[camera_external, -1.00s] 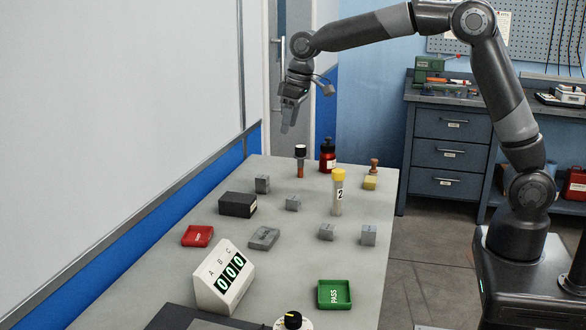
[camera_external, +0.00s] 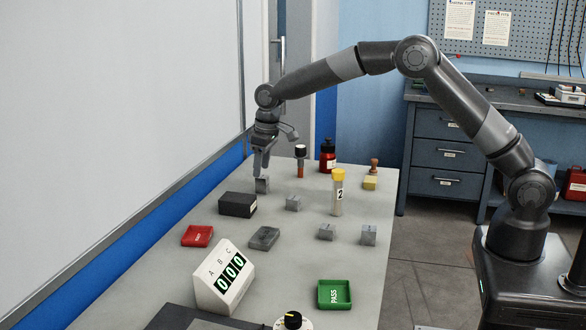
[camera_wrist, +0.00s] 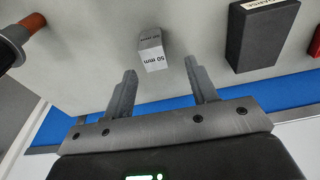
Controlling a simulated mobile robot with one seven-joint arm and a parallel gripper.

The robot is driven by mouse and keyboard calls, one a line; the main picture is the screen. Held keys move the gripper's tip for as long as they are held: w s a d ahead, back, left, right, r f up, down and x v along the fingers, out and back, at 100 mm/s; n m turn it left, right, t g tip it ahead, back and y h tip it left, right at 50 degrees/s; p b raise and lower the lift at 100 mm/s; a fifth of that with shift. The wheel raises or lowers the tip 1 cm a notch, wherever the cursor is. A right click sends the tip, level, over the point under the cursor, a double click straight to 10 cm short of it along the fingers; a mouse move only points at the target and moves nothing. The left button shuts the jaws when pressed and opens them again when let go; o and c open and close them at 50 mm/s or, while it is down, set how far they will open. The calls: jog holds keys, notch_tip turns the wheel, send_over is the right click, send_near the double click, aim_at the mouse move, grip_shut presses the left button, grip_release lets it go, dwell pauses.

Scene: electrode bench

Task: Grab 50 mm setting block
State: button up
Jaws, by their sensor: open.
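The 50 mm setting block (camera_wrist: 152,52) is a small grey metal block. In the external view the grey block (camera_external: 262,185) stands near the far left part of the bench. My gripper (camera_external: 262,170) is just above the block there, pointing down. In the wrist view my gripper (camera_wrist: 161,66) is open, with one finger on each side of the block's line. The block lies beyond the fingertips, with nothing held between them.
A black box (camera_external: 238,204) sits just nearer than the block. A smaller grey block (camera_external: 293,203) is to its right. A black-capped orange-brown item (camera_external: 300,160) and a red bottle (camera_external: 327,156) stand behind. A yellow-capped vial (camera_external: 338,194) stands upright mid-bench.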

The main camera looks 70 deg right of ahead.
aim_at(262, 176)
jog(key=f, duration=0.5)
jog(key=shift+w+d+f, duration=0.1)
jog(key=shift+w+d, duration=0.05)
jog(key=shift+d, duration=0.2)
jog(key=shift+c, duration=0.4)
grip_shut()
